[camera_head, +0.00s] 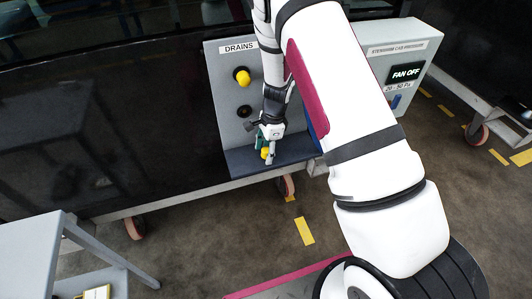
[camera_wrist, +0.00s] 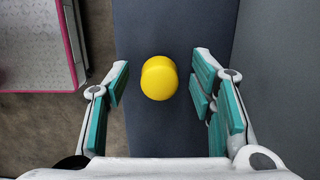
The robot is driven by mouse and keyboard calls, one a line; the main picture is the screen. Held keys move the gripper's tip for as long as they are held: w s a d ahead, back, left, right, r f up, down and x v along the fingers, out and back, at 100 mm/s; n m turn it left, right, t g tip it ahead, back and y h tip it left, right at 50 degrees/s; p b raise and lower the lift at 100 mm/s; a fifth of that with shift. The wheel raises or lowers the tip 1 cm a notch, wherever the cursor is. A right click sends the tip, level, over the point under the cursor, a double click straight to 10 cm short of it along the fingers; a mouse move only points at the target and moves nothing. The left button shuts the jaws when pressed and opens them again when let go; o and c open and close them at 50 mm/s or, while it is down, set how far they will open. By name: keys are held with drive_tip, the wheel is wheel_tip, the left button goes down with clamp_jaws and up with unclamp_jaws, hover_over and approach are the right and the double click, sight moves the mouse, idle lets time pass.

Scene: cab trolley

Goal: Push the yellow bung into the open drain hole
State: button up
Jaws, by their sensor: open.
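A yellow bung (camera_wrist: 160,78) stands on the dark shelf (camera_wrist: 140,25) below the drains panel; it also shows in the head view (camera_head: 264,153), partly behind my fingers. My gripper (camera_wrist: 164,88) is open, its green-padded fingers on either side of the bung with gaps to both. In the head view my gripper (camera_head: 268,149) is low over the shelf. The grey panel (camera_head: 225,98) is labelled DRAINS. A dark open drain hole (camera_head: 245,111) shows in it, beneath another yellow bung (camera_head: 242,76) seated higher up.
My arm covers the panel's right side. A grey box (camera_head: 412,50) with a FAN OFF display stands at the right. A white trolley (camera_head: 30,245) is at the lower left. Trolley wheels and yellow floor marks (camera_head: 305,231) lie below the shelf.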

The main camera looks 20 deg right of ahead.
sight(266, 151)
drive_tip(key=c, duration=1)
drive_tip(key=shift+c, duration=0.2)
drive_tip(key=shift+r, duration=0.45)
drive_tip(key=r, duration=0.1)
drive_tip(key=s+r, duration=0.1)
drive_tip(key=shift+d+r, duration=0.15)
drive_tip(key=shift+r, duration=0.25)
drive_tip(key=s+d+r, duration=0.1)
drive_tip(key=s+d, duration=0.3)
drive_tip(key=s, duration=1)
drive_tip(key=shift+s+r+b, duration=0.15)
drive_tip(key=shift+s+b, duration=0.1)
drive_tip(key=shift+b, duration=0.05)
drive_tip(key=w+a+r+n+g+h, duration=0.1)
drive_tip(key=w+a+r+n, duration=0.1)
drive_tip(key=n, duration=0.7)
drive_tip(key=w+a+r+n, duration=0.2)
drive_tip(key=w+r+n, duration=0.2)
drive_tip(key=n, duration=0.5)
drive_tip(key=shift+w+g+h, duration=0.4)
drive_tip(key=shift+w, duration=0.6)
